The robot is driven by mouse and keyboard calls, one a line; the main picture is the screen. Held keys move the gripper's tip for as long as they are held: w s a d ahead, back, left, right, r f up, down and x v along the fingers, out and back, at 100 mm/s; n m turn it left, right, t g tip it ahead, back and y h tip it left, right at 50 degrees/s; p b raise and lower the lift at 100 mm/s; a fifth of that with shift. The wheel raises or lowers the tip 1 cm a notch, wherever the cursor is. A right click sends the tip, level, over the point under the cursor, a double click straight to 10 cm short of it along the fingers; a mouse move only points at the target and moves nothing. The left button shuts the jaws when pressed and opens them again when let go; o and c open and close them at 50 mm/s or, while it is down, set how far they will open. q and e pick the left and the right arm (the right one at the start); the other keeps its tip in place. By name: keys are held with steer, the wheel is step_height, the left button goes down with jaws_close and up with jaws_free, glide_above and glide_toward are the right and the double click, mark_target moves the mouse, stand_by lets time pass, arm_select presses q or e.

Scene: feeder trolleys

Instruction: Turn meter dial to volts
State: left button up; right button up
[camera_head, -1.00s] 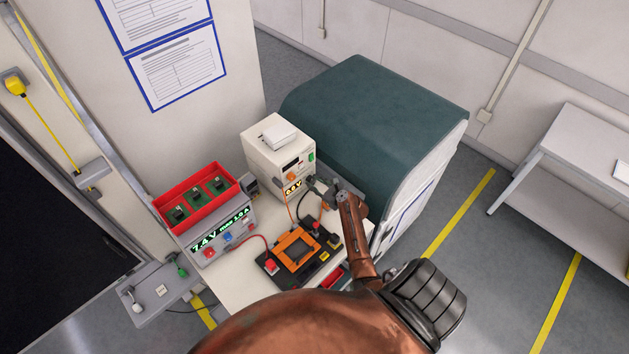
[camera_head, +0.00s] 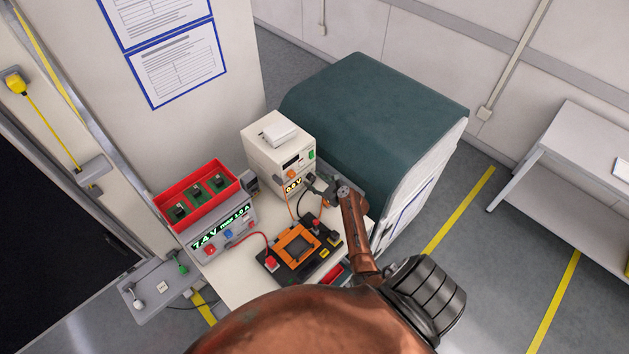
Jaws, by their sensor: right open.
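Which part is the meter dial is too small to tell for sure. My right gripper (camera_head: 319,185) is small in view, open, just right of the unit's front and close to the display. I cannot tell whether it touches anything. My copper-coloured right arm hides part of the worktop's right side. My left gripper is not in view.
A grey power supply (camera_head: 222,233) reading 7.4 V carries a red bin (camera_head: 171,198) of green boards. A black fixture with an orange frame (camera_head: 284,254) and cables lies in front. A large green-topped cabinet (camera_head: 375,110) stands behind, right of the worktop.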

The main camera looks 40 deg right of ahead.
steer(key=v, duration=1.2)
stand_by(0.5)
